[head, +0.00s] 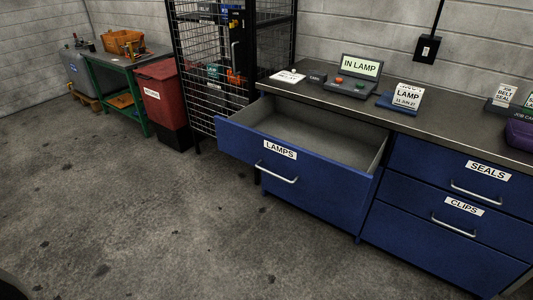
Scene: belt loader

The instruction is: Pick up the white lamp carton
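A white item printed with LAMP and a date (407,97) stands upright on the dark bench top, at a small blue base or tray (384,102). It looks like the white lamp carton, but its depth is hard to tell at this size. Below and left of it, the blue drawer labelled LAMPS (318,182) is pulled open; the part of its grey floor that I can see is bare. Neither of my grippers shows in the head view.
A control box with an IN LAMP screen (359,73) stands left of the white item. Closed SEALS (480,186) and CLIPS (450,220) drawers are at right. A wire cage (208,70) and red bin (163,92) stand left. The floor in front is clear.

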